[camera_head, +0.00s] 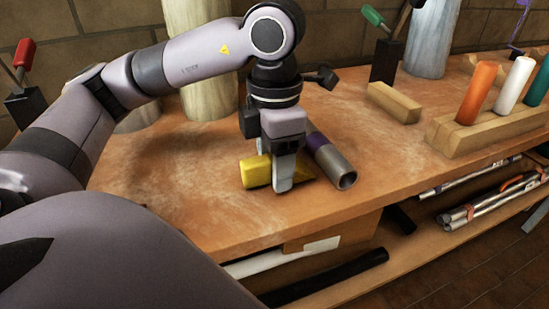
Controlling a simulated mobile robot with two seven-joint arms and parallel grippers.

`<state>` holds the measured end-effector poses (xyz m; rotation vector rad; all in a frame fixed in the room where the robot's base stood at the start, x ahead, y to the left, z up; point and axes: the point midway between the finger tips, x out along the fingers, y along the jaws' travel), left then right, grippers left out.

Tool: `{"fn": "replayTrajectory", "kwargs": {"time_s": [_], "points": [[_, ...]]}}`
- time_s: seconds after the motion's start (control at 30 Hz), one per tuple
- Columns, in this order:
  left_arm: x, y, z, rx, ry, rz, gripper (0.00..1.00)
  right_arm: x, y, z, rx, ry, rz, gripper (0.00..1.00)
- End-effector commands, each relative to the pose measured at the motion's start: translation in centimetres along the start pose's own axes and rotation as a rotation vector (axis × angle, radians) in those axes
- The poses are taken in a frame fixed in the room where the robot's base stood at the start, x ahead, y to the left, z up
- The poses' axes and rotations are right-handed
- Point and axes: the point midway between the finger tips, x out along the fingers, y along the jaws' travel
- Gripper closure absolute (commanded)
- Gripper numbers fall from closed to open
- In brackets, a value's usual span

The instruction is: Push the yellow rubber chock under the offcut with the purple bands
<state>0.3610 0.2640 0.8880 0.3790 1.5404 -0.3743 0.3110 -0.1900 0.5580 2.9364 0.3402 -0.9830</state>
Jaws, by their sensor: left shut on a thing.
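The yellow rubber chock (255,171) lies on the bench top. My right gripper is not in view.
A wooden rack (490,130) with orange, white and green handles stands at the right. A wooden block (394,103) lies behind the offcut. Pale columns stand at the back. The bench's front edge is close, above a shelf holding pipes (480,207). The bench left of the chock is clear.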

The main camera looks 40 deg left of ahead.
Motion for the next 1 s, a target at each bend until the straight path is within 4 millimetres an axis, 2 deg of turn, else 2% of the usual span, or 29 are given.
{"fn": "replayTrajectory", "kwargs": {"time_s": [1.0], "points": [[0.15, -0.01, 0.81, 0.001, -0.001, -0.001, 0.76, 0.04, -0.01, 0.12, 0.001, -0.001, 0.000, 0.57]]}}
